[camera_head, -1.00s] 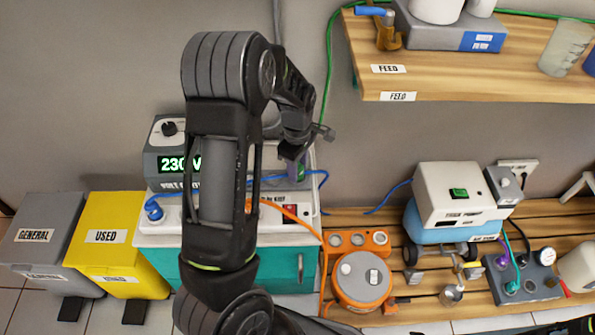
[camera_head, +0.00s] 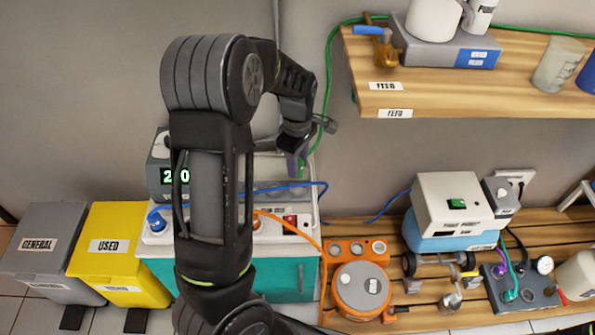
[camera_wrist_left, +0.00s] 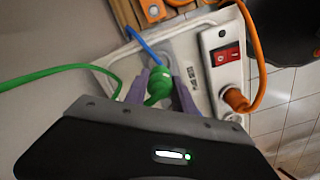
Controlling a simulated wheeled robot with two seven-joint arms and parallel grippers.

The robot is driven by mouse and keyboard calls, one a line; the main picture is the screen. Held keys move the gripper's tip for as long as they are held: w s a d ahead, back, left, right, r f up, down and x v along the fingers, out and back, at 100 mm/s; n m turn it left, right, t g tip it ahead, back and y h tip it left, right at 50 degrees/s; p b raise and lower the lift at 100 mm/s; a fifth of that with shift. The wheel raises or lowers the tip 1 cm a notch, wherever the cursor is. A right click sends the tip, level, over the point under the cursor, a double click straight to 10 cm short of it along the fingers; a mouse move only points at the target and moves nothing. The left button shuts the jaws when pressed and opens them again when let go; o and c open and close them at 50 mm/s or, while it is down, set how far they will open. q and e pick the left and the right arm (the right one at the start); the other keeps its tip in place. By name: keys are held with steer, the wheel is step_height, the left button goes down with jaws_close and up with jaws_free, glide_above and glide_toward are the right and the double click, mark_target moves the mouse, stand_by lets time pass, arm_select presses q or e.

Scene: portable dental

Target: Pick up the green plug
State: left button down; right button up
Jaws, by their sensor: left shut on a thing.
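My left gripper (camera_head: 297,163) hangs over the white top of the teal cabinet, behind my arm's bend. In the left wrist view its two purple fingers (camera_wrist_left: 160,92) are shut on the green plug (camera_wrist_left: 159,84). The plug's green cable (camera_wrist_left: 50,72) runs off to the left there. In the head view the green cable (camera_head: 327,85) climbs the wall to the shelf, and the plug is mostly hidden by the gripper. Whether the plug touches anything below it cannot be told. My right gripper is not in view.
A white power strip (camera_wrist_left: 211,48) with a red switch holds an orange plug (camera_wrist_left: 236,99). A voltage box (camera_head: 160,180) is partly behind my arm. A blue cable (camera_head: 285,188) crosses the cabinet top. The wooden shelf (camera_head: 440,100) is at upper right; bins (camera_head: 108,262) stand left.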

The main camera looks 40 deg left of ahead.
arm_select(q)
steer(key=shift+r, duration=1.6)
